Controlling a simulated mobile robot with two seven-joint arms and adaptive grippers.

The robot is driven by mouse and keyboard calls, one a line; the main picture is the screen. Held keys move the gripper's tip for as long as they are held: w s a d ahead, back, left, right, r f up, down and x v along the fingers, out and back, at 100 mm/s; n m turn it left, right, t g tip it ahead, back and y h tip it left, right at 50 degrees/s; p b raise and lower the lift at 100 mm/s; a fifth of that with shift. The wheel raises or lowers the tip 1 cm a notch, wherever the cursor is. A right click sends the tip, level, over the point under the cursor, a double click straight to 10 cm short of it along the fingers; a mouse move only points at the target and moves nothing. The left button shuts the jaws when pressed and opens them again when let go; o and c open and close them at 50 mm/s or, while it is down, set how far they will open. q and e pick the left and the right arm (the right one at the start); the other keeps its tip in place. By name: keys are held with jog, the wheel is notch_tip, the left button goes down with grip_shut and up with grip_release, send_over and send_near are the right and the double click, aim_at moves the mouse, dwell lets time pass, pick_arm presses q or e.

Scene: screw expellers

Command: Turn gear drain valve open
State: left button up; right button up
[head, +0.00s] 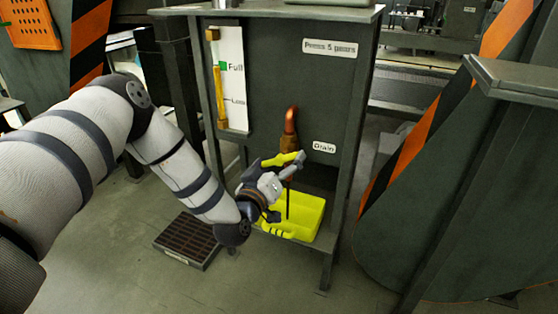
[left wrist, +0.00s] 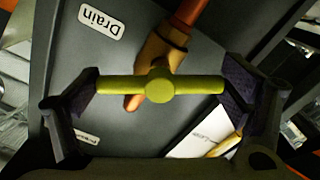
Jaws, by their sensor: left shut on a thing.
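The drain valve has a yellow bar handle (left wrist: 160,86) with a round hub, on a copper-coloured pipe (head: 290,128) at the front of a dark grey tank (head: 280,75). The handle's yellow also shows in the head view (head: 282,158). My left gripper (head: 279,178) is at the handle. In the left wrist view its two dark finger pads press on the two ends of the bar. The bar runs across that picture. A thin dark line (head: 288,202) runs down from the valve to the yellow tray. My right gripper is out of view.
A "Drain" label (head: 324,147) is right of the pipe and a level gauge (head: 232,80) is upper left. A floor grate (head: 186,240) lies left. Dark machinery (head: 440,200) stands right.

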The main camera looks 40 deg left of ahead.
pick_arm(q)
jog(key=n, duration=0.5)
jog(key=shift+d+n, duration=0.1)
jog(key=shift+n, duration=0.2)
jog(key=n, duration=0.3)
jog(key=shift+r+n, duration=0.15)
jog(key=shift+n, duration=1.35)
jog(key=shift+d, duration=0.1)
jog(key=o, duration=0.9)
jog(key=shift+c, duration=0.2)
jog(key=shift+s, duration=0.1)
jog(key=v, duration=1.1)
jog(key=shift+s, duration=0.4)
